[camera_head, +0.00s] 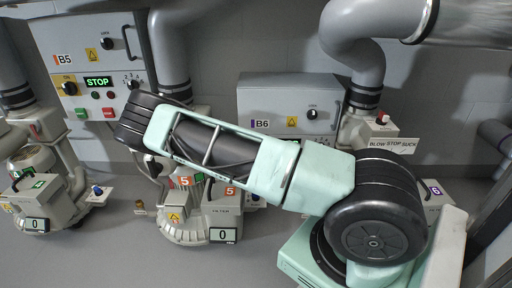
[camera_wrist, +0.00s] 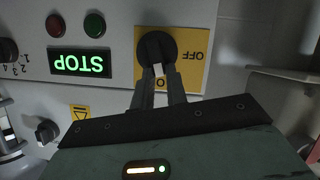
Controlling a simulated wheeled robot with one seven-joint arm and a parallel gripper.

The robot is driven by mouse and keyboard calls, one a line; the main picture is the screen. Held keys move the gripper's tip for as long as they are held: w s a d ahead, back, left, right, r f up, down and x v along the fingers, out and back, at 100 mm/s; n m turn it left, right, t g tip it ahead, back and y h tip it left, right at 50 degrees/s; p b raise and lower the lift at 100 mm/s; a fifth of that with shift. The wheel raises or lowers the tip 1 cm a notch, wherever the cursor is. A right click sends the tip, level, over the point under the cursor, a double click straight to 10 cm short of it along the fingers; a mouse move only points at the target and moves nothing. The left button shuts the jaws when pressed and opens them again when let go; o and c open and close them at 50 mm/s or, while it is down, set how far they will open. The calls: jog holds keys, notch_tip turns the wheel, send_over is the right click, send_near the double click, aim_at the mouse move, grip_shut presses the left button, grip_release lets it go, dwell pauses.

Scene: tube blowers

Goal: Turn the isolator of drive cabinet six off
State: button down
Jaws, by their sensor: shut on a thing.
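In the wrist view the isolator is a black rotary handle (camera_wrist: 155,47) on a yellow plate (camera_wrist: 199,72), seen upside down. OFF is printed on the plate's right side. A light mark on the handle points down the picture, toward a label partly hidden by my fingers, with an O showing. My gripper (camera_wrist: 160,78) is shut on the handle's lower part. In the head view, drive cabinet six, marked B6 (camera_head: 270,92), stands right of centre. My arm hides its lower front, with the isolator and my gripper.
A green STOP display (camera_wrist: 80,64), red lamp (camera_wrist: 55,26) and green lamp (camera_wrist: 94,25) sit left of the isolator. A small black knob (camera_wrist: 47,131) is lower left. Cabinet B5 (camera_head: 97,70) stands left in the head view, with its own yellow-plated isolator (camera_head: 67,88). Grey pipes (camera_head: 357,55) rise beside B6.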

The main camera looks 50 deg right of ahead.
jog(key=n+h+b, duration=0.1)
jog(key=n+b, duration=0.1)
jog(key=w+a+f+n+g+h+b, duration=0.1)
jog(key=n+b, duration=0.1)
jog(key=b, duration=0.1)
jog(key=n+g+h+b, duration=0.1)
jog(key=n+b, duration=0.1)
jog(key=b, duration=0.1)
jog(key=shift+w+a+f+h, duration=0.15)
jog(key=shift+w+f+h, duration=0.15)
jog(key=shift+f, duration=0.1)
jog(key=shift+r, duration=0.1)
jog(key=c, duration=1.4)
grip_release()
jog(key=shift+r+p, duration=2.65)
jog(key=shift+r, duration=2.35)
